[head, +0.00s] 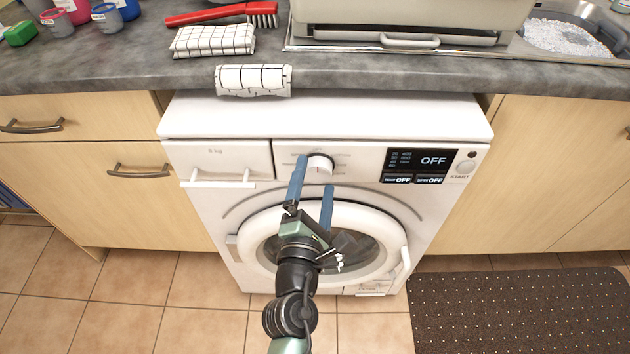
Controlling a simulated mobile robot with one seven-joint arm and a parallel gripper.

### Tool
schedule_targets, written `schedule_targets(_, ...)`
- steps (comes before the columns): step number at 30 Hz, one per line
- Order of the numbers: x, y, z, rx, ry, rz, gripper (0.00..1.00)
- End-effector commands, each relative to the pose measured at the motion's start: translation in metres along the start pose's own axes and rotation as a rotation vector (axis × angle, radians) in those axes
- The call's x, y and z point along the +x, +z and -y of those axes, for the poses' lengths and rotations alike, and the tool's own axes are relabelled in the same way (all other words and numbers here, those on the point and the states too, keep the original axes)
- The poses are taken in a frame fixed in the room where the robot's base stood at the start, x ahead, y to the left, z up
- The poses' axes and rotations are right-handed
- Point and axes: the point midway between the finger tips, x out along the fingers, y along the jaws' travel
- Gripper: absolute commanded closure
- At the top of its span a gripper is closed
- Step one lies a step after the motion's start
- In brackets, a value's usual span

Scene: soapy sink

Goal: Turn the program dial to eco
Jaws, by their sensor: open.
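The program dial (319,165) is a round white knob on the front panel of the white washing machine (190,121), left of the display. The display (421,164) reads OFF. The small marks around the dial are too small to read. My gripper (314,172) is open, with two long blue fingers reaching up toward the panel. The left fingertip is at the dial's left edge in the picture. The right fingertip is lower and to the right of the dial. I cannot tell whether either finger touches the dial. My arm covers part of the round door (385,262).
The start button (465,167) is right of the display. The detergent drawer (216,178) is left of the dial. Above is a grey countertop (130,75) with a checked cloth (253,79) hanging over its edge. A dark mat (520,310) lies on the tiled floor at right.

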Motion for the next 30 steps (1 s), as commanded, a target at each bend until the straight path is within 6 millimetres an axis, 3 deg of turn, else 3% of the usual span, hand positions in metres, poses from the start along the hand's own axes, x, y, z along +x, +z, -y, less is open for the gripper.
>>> schedule_targets(10,0.0028,0.0000,0.0000,0.000,0.000,0.000,0.08)
schedule_targets(24,0.0026,0.0001,-0.0001,0.000,0.000,0.000,0.92)
schedule_targets(30,0.0025,0.0003,-0.0004,0.014,-0.001,-0.001,0.92)
